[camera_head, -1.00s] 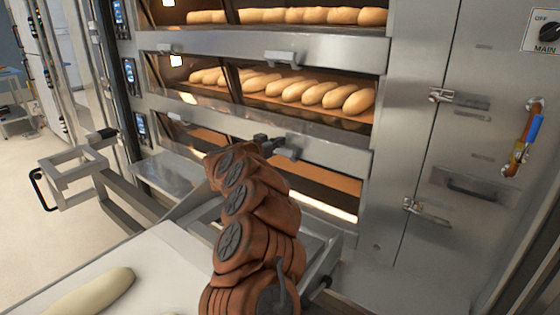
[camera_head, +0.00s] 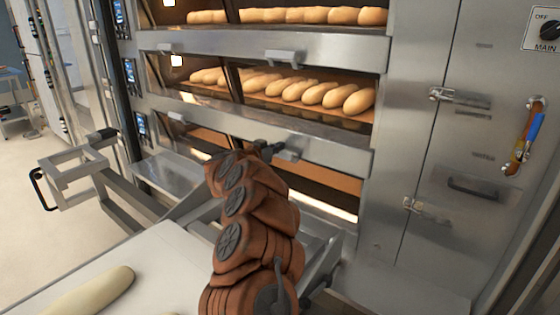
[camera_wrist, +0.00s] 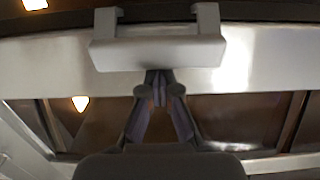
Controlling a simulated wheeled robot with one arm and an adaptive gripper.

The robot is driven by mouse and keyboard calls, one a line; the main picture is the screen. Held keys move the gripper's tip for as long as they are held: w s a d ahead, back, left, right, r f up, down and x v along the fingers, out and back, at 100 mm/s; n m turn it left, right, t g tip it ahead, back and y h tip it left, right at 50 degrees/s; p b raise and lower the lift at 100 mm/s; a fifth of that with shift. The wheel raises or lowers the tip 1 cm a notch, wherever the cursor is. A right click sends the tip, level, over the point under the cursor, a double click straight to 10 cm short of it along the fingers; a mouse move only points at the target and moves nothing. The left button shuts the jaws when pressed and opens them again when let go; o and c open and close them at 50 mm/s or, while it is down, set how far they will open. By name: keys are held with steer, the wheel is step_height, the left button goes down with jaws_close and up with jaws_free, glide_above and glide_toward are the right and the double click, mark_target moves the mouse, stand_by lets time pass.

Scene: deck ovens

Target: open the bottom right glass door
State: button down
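The bottom right glass door (camera_head: 335,184) is the lowest door in the oven's right column. It looks closed, with a metal top rail and dark glass below. Its bar handle (camera_head: 288,153) sits on the top rail and is partly hidden by my gripper in the head view. In the wrist view the handle (camera_wrist: 158,52) spans the upper middle. My gripper (camera_wrist: 160,80) has its fingertips together just below the handle's lower edge. I cannot tell whether they touch it. In the head view my gripper (camera_head: 266,150) is at the handle's left side.
The middle door's handle (camera_head: 281,57) is above, with several loaves (camera_head: 312,92) behind its glass. A pale loading surface (camera_head: 165,262) with dough (camera_head: 90,292) lies front left. A metal cabinet door (camera_head: 465,190) stands on the right. A metal frame (camera_head: 70,168) juts out left.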

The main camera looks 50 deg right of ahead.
mark_target(278, 156)
steer(key=shift+f, duration=1.7)
steer(key=a+r+p, duration=0.1)
steer(key=a+p, duration=0.1)
steer(key=a, duration=0.5)
steer(key=shift+s+r, duration=0.35)
steer(key=shift+r, duration=0.05)
